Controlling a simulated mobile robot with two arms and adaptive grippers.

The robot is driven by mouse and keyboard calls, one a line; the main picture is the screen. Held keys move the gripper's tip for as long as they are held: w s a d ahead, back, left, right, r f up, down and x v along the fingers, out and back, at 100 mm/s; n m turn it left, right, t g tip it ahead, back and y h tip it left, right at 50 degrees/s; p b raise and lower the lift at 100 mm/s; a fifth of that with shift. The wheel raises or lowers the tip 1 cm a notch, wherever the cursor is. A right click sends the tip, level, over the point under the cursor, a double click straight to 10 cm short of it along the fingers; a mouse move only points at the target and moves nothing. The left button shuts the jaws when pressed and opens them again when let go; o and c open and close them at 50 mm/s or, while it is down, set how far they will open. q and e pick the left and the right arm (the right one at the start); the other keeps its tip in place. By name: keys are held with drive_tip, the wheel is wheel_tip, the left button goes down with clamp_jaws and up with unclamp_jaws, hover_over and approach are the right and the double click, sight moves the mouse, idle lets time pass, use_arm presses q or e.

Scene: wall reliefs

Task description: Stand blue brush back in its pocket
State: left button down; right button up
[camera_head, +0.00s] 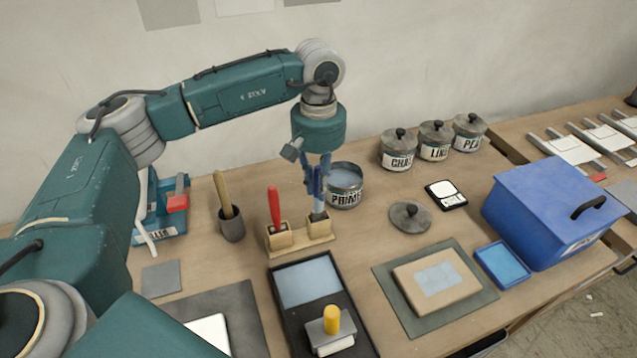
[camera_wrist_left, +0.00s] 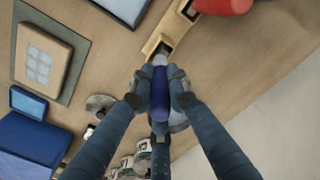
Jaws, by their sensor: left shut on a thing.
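My left gripper (camera_head: 316,182) is shut on the blue brush (camera_head: 318,187) and holds it about upright. The brush's lower end is at the mouth of the right pocket of the wooden holder (camera_head: 300,238); I cannot tell how deep it reaches. A red brush (camera_head: 274,207) stands in the holder's left pocket. In the left wrist view, the blue brush (camera_wrist_left: 160,92) shows between the fingertips of my left gripper (camera_wrist_left: 158,90), with the holder (camera_wrist_left: 152,45) beyond it and the red brush at the top edge. My right gripper is not in view.
A primer can (camera_head: 345,188) stands close behind the holder. A dark cup (camera_head: 231,227) with a wooden-handled tool is to the left. A black tray (camera_head: 290,318) lies in front. A loose lid (camera_head: 410,217) and a blue box (camera_head: 545,215) are to the right.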

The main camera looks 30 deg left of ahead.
sight(318, 167)
use_arm(q)
drive_tip(key=shift+f+b, duration=0.3)
drive_tip(key=shift+f, duration=0.2)
drive_tip(key=shift+f+b, duration=0.55)
drive_tip(key=shift+f, duration=0.1)
drive_tip(key=c, duration=1.1)
unclamp_jaws()
drive_tip(key=shift+r+p, duration=2.35)
drive_tip(key=shift+r, duration=1.7)
drive_tip(key=shift+f, duration=0.1)
